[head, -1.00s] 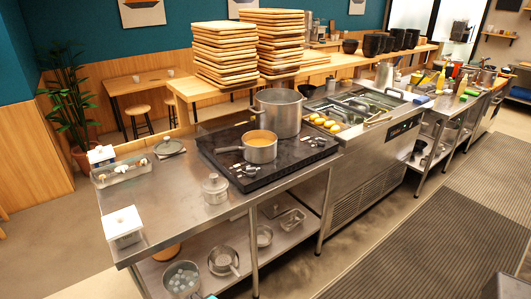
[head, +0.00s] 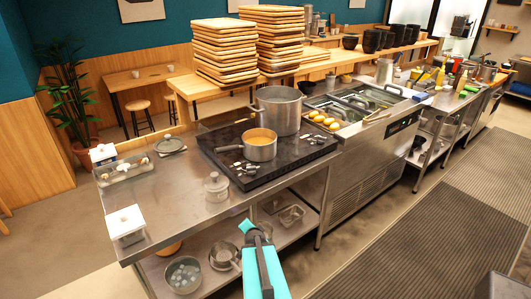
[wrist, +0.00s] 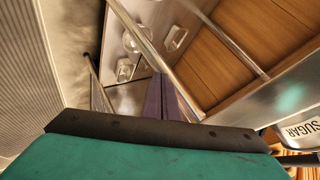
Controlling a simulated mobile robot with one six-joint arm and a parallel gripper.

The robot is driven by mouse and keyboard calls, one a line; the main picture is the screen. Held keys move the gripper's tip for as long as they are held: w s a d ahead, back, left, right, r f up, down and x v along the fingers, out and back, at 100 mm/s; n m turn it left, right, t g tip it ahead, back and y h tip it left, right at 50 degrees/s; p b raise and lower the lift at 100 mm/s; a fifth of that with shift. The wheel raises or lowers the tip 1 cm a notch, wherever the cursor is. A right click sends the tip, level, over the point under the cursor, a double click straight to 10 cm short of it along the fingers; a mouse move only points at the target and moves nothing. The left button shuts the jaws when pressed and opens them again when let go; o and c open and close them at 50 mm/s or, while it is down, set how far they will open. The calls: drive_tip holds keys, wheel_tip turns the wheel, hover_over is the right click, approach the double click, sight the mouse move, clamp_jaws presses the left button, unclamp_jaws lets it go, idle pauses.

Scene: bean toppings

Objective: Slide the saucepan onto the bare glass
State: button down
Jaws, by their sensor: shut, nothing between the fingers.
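The grey metal saucepan (head: 261,154), holding an orange liquid, stands upright on the black glass cooktop (head: 290,160). Its handle points left. A large metal stockpot (head: 279,118) stands behind it, towards the back of the cooktop. Bare dark glass shows to the right and in front of the saucepan. My gripper (head: 252,231) is in front of the counter, low in the head view and well apart from the saucepan. In the wrist view the dark fingers (wrist: 163,90) are together and hold nothing. The saucepan cannot be made out in the wrist view.
A lidded metal jar (head: 216,188) stands on the counter left of the cooktop. A flat lid (head: 170,146) and a tray (head: 124,170) lie farther left. Small fittings sit on the cooktop's front part. The aisle floor at right is clear.

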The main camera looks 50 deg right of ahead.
drive_tip(key=s+d+r+m+t+h+p, duration=0.1)
drive_tip(key=s+d+r+m+h, duration=0.2)
drive_tip(key=d+r, duration=0.5)
drive_tip(key=d+r+m+t+h+p, duration=0.1)
drive_tip(key=d+r+m+t+p, duration=0.1)
drive_tip(key=r, duration=0.7)
drive_tip(key=d+r+m+t+h+p, duration=0.2)
drive_tip(key=r+m, duration=0.1)
drive_tip(key=r, duration=0.6)
drive_tip(key=shift+d+r+h, duration=0.2)
drive_tip(key=shift+d+h, duration=0.1)
drive_tip(key=shift+d, duration=0.05)
drive_tip(key=shift+w+d+f+b, duration=0.15)
drive_tip(key=shift+w+b, duration=0.15)
